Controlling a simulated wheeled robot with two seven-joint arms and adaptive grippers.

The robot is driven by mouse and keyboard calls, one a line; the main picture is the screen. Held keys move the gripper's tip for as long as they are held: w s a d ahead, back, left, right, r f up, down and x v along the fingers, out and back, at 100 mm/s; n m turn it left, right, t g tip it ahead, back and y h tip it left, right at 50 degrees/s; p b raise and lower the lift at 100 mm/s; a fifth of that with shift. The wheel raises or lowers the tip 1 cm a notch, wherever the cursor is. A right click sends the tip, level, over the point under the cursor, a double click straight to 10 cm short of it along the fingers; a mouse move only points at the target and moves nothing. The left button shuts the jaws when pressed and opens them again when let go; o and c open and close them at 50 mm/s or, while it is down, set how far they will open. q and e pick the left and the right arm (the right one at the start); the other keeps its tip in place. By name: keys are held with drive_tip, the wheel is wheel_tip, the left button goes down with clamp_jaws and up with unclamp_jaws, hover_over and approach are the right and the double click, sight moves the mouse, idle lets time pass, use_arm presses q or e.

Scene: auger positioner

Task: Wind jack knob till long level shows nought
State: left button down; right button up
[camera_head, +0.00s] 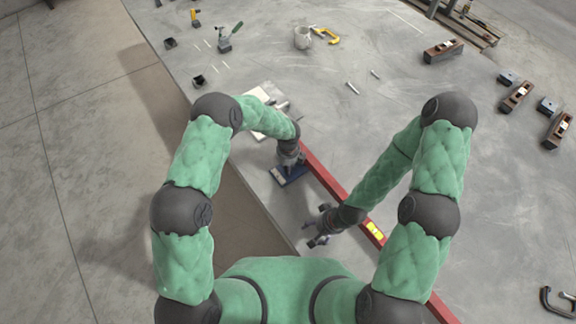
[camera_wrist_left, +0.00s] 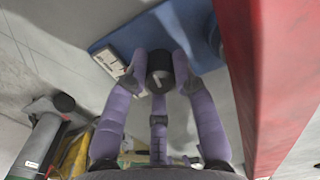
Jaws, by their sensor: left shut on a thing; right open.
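The long red level (camera_head: 335,187) lies diagonally across the table, with a yellow vial (camera_head: 375,230) in it; the vial's reading is too small to tell. The blue jack (camera_head: 288,175) stands beside the level's far part. In the left wrist view its black knob (camera_wrist_left: 160,80) sits between the purple fingers of my left gripper (camera_wrist_left: 161,68), which is shut on it. The level's red side (camera_wrist_left: 270,75) rises close on the right there. In the head view my left gripper (camera_head: 290,160) partly hides the jack. My right gripper (camera_head: 318,228) is open and empty, left of the vial.
A white sheet or board (camera_head: 268,124) lies beyond the jack, partly behind my left arm. Wooden planes (camera_head: 443,50) stand at the far right, and a mug (camera_head: 303,38) and yellow clamp (camera_head: 326,35) at the back. The table right of the level is mostly clear.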

use_arm(q)
drive_tip(key=c, duration=1)
unclamp_jaws()
drive_tip(key=shift+s+d, duration=0.1)
drive_tip(key=shift+d, duration=0.1)
drive_tip(key=shift+a, duration=0.1)
wheel_tip(320, 180, up, 12)
